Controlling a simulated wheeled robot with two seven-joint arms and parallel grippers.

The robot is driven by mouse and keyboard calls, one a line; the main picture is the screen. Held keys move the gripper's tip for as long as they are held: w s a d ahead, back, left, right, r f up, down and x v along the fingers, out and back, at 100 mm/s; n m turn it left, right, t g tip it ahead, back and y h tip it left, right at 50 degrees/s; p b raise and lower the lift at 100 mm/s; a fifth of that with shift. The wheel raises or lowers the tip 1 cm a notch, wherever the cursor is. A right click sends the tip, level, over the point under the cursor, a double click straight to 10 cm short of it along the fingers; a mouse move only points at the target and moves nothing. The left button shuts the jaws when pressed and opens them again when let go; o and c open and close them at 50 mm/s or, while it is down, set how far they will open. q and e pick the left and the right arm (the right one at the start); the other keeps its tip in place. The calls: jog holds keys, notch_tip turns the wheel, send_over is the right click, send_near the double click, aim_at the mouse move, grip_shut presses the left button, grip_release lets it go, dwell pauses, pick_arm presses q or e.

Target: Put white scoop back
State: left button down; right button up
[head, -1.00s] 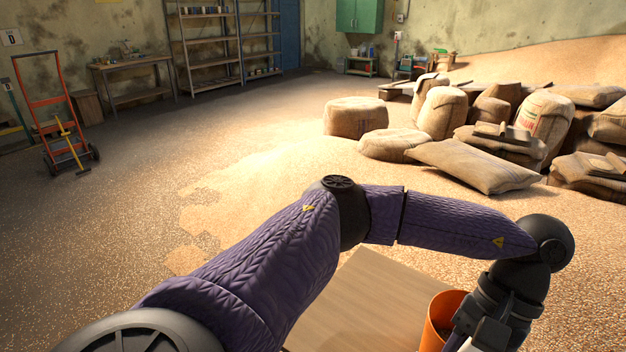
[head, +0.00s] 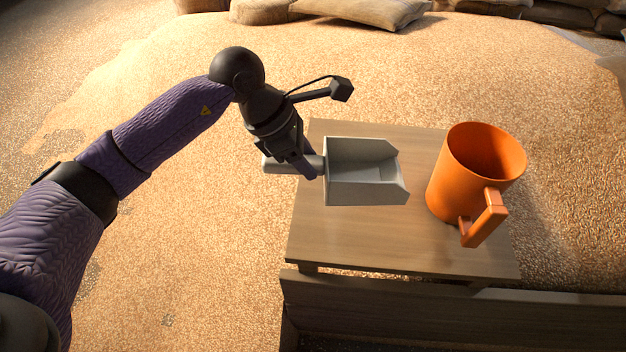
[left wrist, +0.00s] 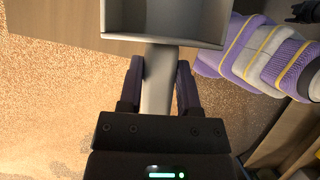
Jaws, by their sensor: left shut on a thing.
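The white scoop (head: 365,190) shows in the head view over the left part of a small wooden table (head: 400,250), its open pan facing up and looking empty. Its handle points left. My left gripper (head: 310,168) is shut on the handle. In the left wrist view the handle of the scoop (left wrist: 158,85) lies between the two purple fingers of the left gripper (left wrist: 160,80), with the pan beyond them. I cannot tell how high the scoop is above the table. A dark shape at the top right of that view may be my right gripper; its jaws are unclear.
An orange bucket-like mug (head: 455,185) with a handle stands on the right part of the table. A wooden board edge (head: 450,310) runs along the front. Loose grain (head: 200,270) covers the floor around, and sacks (head: 365,12) lie at the back.

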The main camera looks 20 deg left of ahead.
aim_at(263, 159)
pick_arm(q)
jog(key=w+a+f+n+t+b, duration=0.1)
jog(key=f+n+b, duration=0.1)
jog(key=f, duration=0.2)
jog(key=a+f+n+y+b, duration=0.1)
jog(key=f+n+b, duration=0.1)
jog(key=f+n, duration=0.1)
jog(key=w+a+f+n+t+y+b, duration=0.1)
jog(key=f+n+b, duration=0.1)
jog(key=f, duration=0.2)
jog(key=shift+w+a+f+t, duration=0.2)
jog(key=shift+w+f+t, duration=0.1)
jog(key=shift+w+f, duration=0.05)
jog(key=shift+r, duration=0.2)
jog(key=shift+c, duration=1.4)
grip_release()
pick_arm(e)
notch_tip(263, 159, down, 6)
jog(key=s, duration=0.2)
jog(key=shift+a+f+g, duration=0.2)
jog(key=shift+a+g, duration=0.1)
